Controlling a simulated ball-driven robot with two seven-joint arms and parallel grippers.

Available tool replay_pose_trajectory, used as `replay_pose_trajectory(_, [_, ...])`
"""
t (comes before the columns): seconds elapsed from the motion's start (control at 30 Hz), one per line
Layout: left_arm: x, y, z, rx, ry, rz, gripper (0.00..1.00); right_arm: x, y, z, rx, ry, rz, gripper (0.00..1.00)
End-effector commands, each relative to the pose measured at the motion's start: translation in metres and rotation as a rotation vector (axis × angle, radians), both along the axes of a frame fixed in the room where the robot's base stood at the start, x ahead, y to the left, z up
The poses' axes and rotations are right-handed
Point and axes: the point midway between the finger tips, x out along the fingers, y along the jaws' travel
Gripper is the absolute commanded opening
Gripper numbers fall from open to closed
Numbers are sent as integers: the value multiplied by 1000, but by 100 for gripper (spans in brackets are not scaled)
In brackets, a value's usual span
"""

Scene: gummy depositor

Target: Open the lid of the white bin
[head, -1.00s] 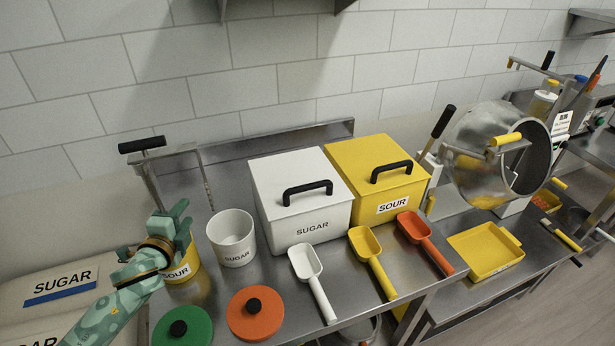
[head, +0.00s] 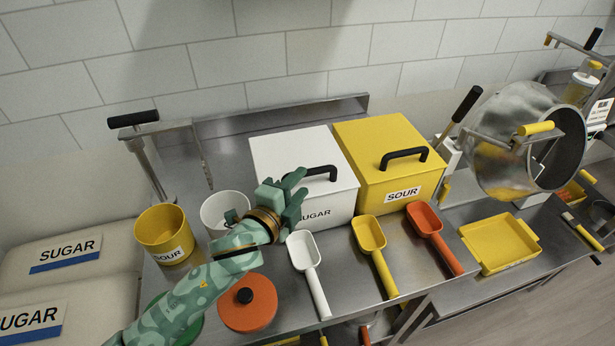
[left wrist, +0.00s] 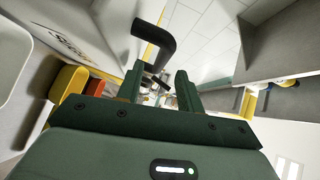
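The white bin (head: 283,153) labelled SUGAR stands on the steel table, its flat lid closed and a black bar handle (head: 324,170) on top. My left gripper (head: 299,186) is at the left end of this handle and hides part of the lid's front edge and label. In the left wrist view the gripper's two green fingers (left wrist: 159,88) are apart with nothing held between them. The black handle (left wrist: 152,38) shows just beyond the fingertips; I cannot tell whether it touches them. My right gripper is in neither view.
A yellow SOUR bin (head: 375,150) stands against the white bin's right side. White (head: 395,287), yellow and orange scoops lie in front. A white cup (head: 213,205) and yellow cup (head: 160,238) stand left. An orange lid (head: 249,313) lies near the front.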

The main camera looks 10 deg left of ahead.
Motion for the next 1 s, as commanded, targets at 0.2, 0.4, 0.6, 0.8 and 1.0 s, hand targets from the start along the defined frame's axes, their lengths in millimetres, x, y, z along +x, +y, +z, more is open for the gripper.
replay_pose_trajectory(0.2, [30,-13,-5,0,1,0,37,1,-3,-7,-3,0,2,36])
replay_pose_trajectory(0.4, [37,-16,-6,-1,1,-1,37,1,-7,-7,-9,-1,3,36])
replay_pose_trajectory(0.6, [37,-16,-5,-1,1,-1,34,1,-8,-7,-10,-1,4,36])
replay_pose_trajectory(0.8, [37,-16,-6,-1,1,0,0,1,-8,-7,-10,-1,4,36])
replay_pose_trajectory(1.0, [37,-15,-2,-3,8,0,0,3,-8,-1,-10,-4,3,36])
